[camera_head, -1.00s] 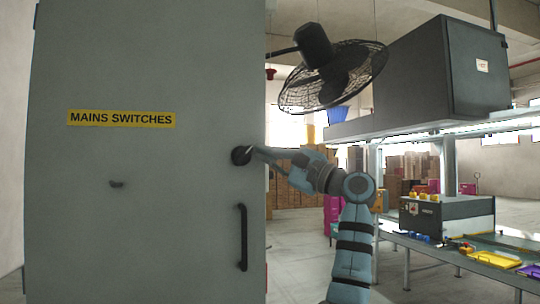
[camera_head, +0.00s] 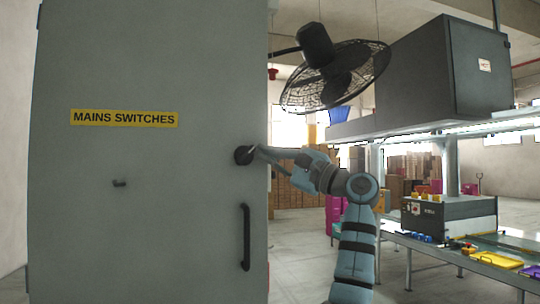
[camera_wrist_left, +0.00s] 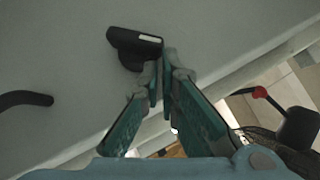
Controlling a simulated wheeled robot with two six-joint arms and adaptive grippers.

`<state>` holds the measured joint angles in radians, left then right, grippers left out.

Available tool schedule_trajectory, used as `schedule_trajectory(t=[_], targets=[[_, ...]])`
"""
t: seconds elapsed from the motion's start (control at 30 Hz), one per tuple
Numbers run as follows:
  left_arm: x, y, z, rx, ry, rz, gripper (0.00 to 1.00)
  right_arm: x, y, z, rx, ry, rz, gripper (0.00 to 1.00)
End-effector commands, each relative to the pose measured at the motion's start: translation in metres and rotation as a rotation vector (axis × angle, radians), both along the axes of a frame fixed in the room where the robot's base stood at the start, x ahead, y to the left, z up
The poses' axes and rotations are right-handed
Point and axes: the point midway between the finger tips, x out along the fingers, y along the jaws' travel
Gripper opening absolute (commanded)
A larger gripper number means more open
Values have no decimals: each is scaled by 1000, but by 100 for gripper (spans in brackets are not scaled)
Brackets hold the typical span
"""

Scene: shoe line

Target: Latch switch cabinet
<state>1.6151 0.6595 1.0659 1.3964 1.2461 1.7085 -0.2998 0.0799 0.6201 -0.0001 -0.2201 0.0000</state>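The grey switch cabinet (camera_head: 75,215) fills the left of the head view, with a yellow "MAINS SWITCHES" label (camera_head: 124,118). Its front looks flat, with no open gap that I can see. A round black latch knob (camera_head: 243,155) sits near the front's right edge. In the left wrist view the knob (camera_wrist_left: 125,42) has a pale stripe on its grip. My left gripper (camera_head: 256,151) is at the knob from the right. In the wrist view its fingertips (camera_wrist_left: 162,72) are together beside the knob's end, close to or touching it. My right gripper is not in view.
A black bar handle (camera_head: 245,237) stands below the knob and a small dark fitting (camera_head: 120,183) sits left of it. A black fan (camera_head: 334,75) hangs right of the cabinet. A workbench (camera_head: 440,248) with a grey machine (camera_head: 449,218) stands at the right.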

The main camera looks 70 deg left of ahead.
Motion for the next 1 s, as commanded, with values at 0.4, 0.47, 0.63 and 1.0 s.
schedule_trajectory(t=[0.4,0.47,0.63,1.0], targets=[[37,-34,-50,1,1,8,0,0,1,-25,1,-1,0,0],[43,-44,-56,2,1,9,0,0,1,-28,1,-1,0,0],[54,-64,-69,1,2,15,0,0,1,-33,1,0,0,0],[61,-74,-72,1,1,13,0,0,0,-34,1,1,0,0]])
